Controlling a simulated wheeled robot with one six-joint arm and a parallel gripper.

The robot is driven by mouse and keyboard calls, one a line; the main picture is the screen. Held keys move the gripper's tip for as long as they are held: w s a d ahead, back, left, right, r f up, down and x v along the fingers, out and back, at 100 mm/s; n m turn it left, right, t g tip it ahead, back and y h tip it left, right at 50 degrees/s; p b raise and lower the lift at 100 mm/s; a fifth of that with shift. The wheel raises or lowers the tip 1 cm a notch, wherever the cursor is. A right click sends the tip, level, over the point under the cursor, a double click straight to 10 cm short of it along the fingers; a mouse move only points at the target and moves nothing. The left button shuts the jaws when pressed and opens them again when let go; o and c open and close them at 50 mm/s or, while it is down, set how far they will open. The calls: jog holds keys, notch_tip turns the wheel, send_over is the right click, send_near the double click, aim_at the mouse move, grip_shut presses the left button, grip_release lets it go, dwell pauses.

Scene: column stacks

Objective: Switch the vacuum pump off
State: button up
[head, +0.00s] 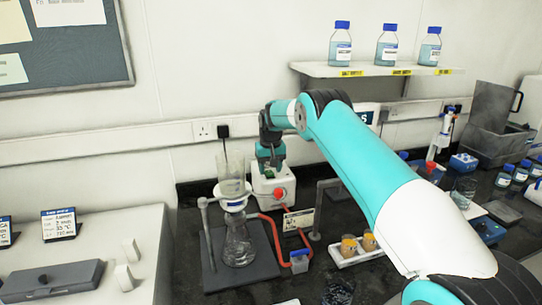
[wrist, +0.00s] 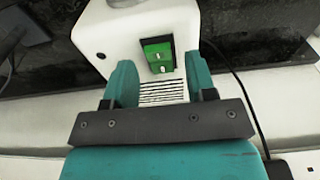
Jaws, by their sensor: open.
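The vacuum pump (head: 262,188) is a white box with a red knob on its front, standing by the back wall. Its white casing (wrist: 115,38) fills the upper middle of the wrist view. A green rocker switch (wrist: 158,56) in a dark frame sits on the casing above a slotted vent. I cannot tell which way the rocker is set. My gripper (wrist: 160,68) is open and empty, its two teal fingers on either side of the area just below the switch. In the head view my gripper (head: 270,160) is over the pump and hides part of its top.
A filter flask on a stand (head: 239,245) is left of the pump, with a red hose (head: 274,232) running to a small blue-capped bottle (head: 299,261). A white rack (head: 356,251) holds amber-coloured vials. A shelf (head: 370,69) with several bottles is above right.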

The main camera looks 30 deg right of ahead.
notch_tip(320, 180, up, 17)
jog(key=s+b, duration=0.1)
jog(key=b, duration=0.2)
jog(key=shift+s+a+b, duration=0.2)
jog(key=shift+s+b, duration=0.1)
jog(key=s+a+r+n+y, duration=0.1)
jog(key=s+a+r+n, duration=0.15)
jog(key=s+a, duration=0.55)
jog(key=s+a+r+n+y, duration=0.1)
jog(key=s+a+n, duration=0.2)
jog(key=s+a, duration=0.55)
jog(key=s+a+f+n+y, duration=0.1)
jog(key=s+a, duration=0.3)
jog(key=s, duration=0.5)
jog(key=s+a+f+n+b, duration=0.1)
jog(key=s+a+f+n, duration=0.1)
jog(key=s, duration=0.7)
jog(key=s+a+f+n+g+y, duration=0.1)
jog(key=s+a+f, duration=0.2)
jog(key=s+a, duration=0.3)
jog(key=s, duration=0.4)
jog(key=shift+f+n+y+b, duration=0.2)
jog(key=shift+n+y+b, duration=0.1)
jog(key=shift+n+b, duration=0.05)
jog(key=shift+w+a, duration=0.1)
jog(key=shift+c, duration=0.2)
